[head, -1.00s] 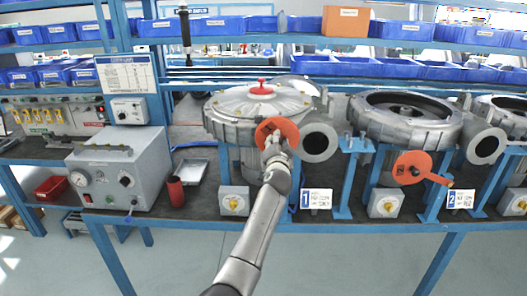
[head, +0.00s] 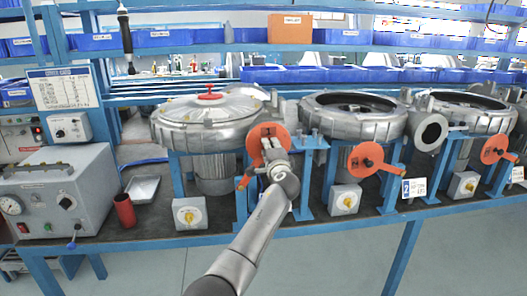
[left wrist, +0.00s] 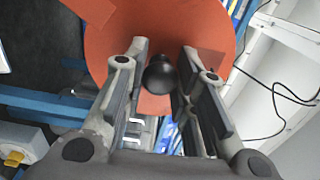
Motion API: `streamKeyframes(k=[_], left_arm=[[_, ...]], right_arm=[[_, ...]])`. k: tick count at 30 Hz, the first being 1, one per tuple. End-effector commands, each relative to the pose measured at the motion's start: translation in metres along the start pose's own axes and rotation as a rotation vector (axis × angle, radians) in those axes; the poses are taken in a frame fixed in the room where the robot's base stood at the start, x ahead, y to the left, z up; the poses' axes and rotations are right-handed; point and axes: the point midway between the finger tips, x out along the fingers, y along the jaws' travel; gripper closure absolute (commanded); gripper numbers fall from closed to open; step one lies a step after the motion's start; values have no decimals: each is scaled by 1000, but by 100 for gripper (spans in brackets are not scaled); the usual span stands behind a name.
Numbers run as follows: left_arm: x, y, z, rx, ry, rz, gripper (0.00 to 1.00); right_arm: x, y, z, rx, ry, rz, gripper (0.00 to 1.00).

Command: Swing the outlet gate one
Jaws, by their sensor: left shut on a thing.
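Blower one (head: 205,125) stands on the bench with its lid and red knob on top. Its orange outlet gate (head: 270,129) now sits in front of the outlet, whose mouth is hidden behind the disc. The gate's orange arm (head: 243,183) reaches down to the lower left. My left gripper (head: 271,152) is at the disc. In the left wrist view the orange disc (left wrist: 190,35) fills the top, and a black knob (left wrist: 160,75) sits between my fingers (left wrist: 160,88), which are shut on it. My right gripper is not in view.
Blower two (head: 352,118) stands to the right, its orange gate (head: 366,159) beside its open outlet (head: 430,131). A third blower (head: 465,112) is further right. A grey control box (head: 60,190) and red cup (head: 124,210) stand at left. Blue bins line the shelves above.

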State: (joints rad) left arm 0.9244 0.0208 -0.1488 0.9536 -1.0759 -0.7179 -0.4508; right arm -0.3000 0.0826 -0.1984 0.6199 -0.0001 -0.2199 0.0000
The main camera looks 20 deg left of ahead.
Motion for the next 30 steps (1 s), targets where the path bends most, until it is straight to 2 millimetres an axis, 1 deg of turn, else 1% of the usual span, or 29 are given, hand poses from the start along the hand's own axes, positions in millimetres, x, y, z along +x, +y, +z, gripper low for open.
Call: streamKeyframes(k=[4, 17, 18, 22, 23, 30], left_arm=[[0, 3, -3, 20, -1, 1, 100], [0, 4, -4, 30, 0, 2, 100], [0, 4, -4, 30, 0, 2, 70], [0, 4, -4, 28, 0, 2, 53], [0, 4, -4, 28, 0, 2, 51], [0, 3, -4, 26, 0, 1, 51]], right_arm=[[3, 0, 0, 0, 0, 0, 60], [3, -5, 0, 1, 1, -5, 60], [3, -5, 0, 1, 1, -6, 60], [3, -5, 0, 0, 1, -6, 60], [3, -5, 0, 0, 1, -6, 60], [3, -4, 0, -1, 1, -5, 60]])
